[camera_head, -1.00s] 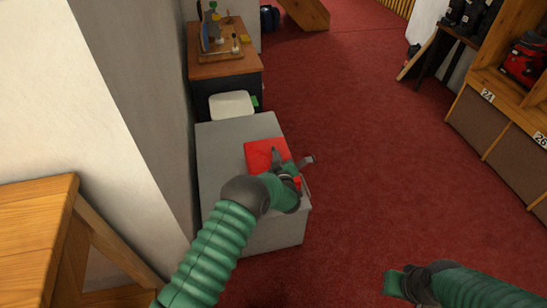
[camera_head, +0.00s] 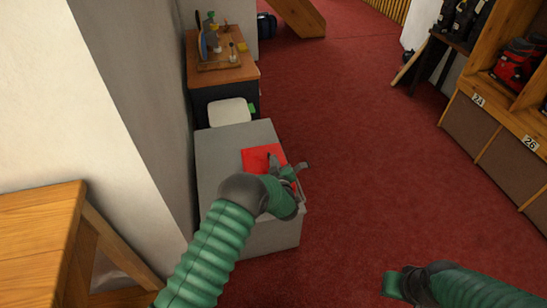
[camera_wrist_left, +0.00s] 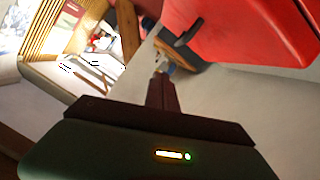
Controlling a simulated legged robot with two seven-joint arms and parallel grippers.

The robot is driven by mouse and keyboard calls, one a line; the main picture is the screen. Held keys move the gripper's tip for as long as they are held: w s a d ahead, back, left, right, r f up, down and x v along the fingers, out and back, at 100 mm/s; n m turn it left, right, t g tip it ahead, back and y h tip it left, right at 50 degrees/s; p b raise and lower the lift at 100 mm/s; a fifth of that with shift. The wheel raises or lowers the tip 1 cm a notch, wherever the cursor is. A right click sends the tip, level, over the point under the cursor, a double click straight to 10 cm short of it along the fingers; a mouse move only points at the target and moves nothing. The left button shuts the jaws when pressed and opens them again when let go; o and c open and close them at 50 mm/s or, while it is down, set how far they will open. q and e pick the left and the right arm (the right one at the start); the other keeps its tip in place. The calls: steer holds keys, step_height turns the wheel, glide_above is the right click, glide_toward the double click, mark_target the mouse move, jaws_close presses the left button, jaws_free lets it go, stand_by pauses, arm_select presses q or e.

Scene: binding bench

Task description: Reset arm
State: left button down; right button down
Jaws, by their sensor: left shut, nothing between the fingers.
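My left gripper (camera_head: 287,166) is over the grey cabinet top (camera_head: 222,150), near its right edge, beside a flat red item (camera_head: 259,157). Its fingers are shut with nothing between them. In the left wrist view the dark shut fingers (camera_wrist_left: 160,92) point away from the camera, and the red item (camera_wrist_left: 250,32) fills the upper right. The gripper and arm hide part of the red item in the head view. I cannot tell whether they touch. My right gripper (camera_head: 396,284) is low at the right, and its fingers are not clear.
A white-topped seat (camera_head: 229,112) and a wooden desk with tools (camera_head: 222,72) stand behind the cabinet. A wooden bench (camera_head: 40,235) and a wall are at the left. Numbered shelves (camera_head: 500,120) line the right. The red carpet (camera_head: 350,130) between is clear.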

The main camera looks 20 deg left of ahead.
arm_select(q)
steer(key=s+d+r+m+g+h+p, duration=0.1)
steer(key=s+d+r+m+g+h, duration=0.4)
steer(key=s+r, duration=0.5)
steer(key=s+a+m+g+h, duration=0.1)
steer(key=s+a+m+g, duration=0.15)
steer(key=s, duration=1.05)
steer(key=s+a+m+g+h, duration=0.1)
steer(key=s+m+g, duration=0.25)
steer(key=s, duration=0.95)
steer(key=w+p+v, duration=0.2)
steer(key=p+v, duration=1)
steer(key=p, duration=0.1)
steer(key=w+d+r+p+v, duration=0.1)
steer(key=w+p+v, duration=0.2)
steer(key=p+v, duration=1)
steer(key=shift+a+r+n+g, duration=0.3)
steer(key=shift+a+r+n, duration=0.1)
steer(key=shift+a+r, duration=0.1)
